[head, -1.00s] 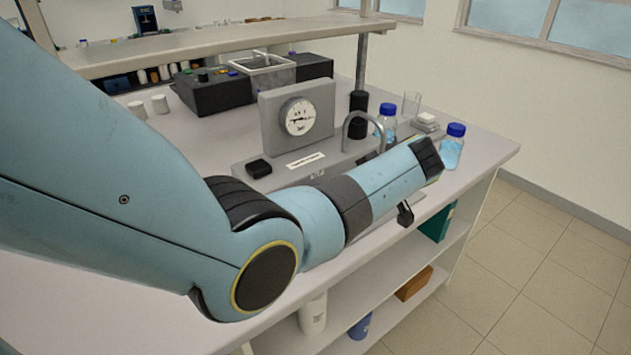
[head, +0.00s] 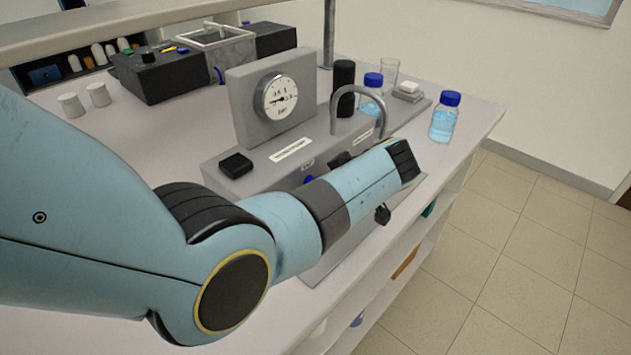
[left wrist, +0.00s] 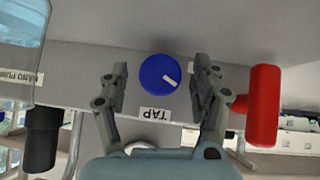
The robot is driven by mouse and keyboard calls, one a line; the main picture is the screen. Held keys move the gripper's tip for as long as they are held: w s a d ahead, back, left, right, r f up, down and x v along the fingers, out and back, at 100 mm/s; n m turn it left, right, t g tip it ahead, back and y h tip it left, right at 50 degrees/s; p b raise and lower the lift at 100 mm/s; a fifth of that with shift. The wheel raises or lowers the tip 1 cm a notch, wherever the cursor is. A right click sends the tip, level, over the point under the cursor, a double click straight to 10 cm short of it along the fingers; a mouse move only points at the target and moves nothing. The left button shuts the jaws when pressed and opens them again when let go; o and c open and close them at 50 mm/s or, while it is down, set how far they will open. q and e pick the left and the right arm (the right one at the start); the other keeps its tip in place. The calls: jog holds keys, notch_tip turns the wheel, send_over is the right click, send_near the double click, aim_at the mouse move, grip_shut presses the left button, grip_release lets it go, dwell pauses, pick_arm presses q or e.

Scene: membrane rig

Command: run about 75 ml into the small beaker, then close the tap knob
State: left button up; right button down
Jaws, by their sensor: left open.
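In the left wrist view the round blue tap knob (left wrist: 159,74) sits on the grey panel above a "TAP" label. Its white mark points to the lower right. My left gripper (left wrist: 160,88) is open, with a finger on either side of the knob and gaps between. In the head view a sliver of the blue knob (head: 309,180) shows behind my left arm, which hides the gripper's fingers. A curved metal tube (head: 358,92) rises from the rig. I cannot identify the small beaker; my arm hides the area below the tube. My right gripper is not in view.
A red handle (left wrist: 264,106) stands right of the gripper in the wrist view, a black one (left wrist: 42,138) at left. A dial gauge (head: 277,97), blue-capped bottle (head: 445,118) and clear glass vessel (head: 390,72) stand on the bench.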

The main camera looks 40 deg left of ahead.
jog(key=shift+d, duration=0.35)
pick_arm(q)
jog(key=c, duration=1.2)
jog(key=shift+w+f+g+b, duration=0.1)
jog(key=shift+g+b, duration=0.3)
jog(key=shift+b, duration=0.4)
jog(key=m+g+b, duration=0.1)
jog(key=g+b, duration=0.1)
jog(key=b, duration=0.2)
jog(key=m+g+b, duration=0.1)
jog(key=g+b, duration=0.1)
jog(key=b, duration=0.2)
jog(key=shift+w+f+y, duration=0.1)
jog(key=shift+w+y, duration=0.1)
jog(key=shift+y, duration=0.2)
jog(key=shift+m+g+b, duration=0.3)
jog(key=shift+m+b, duration=0.1)
jog(key=shift+b, duration=0.45)
jog(key=shift+r, duration=0.2)
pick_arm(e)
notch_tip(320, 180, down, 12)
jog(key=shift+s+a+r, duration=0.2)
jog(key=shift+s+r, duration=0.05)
pick_arm(q)
jog(key=o, duration=1.2)
jog(key=shift+d, duration=0.1)
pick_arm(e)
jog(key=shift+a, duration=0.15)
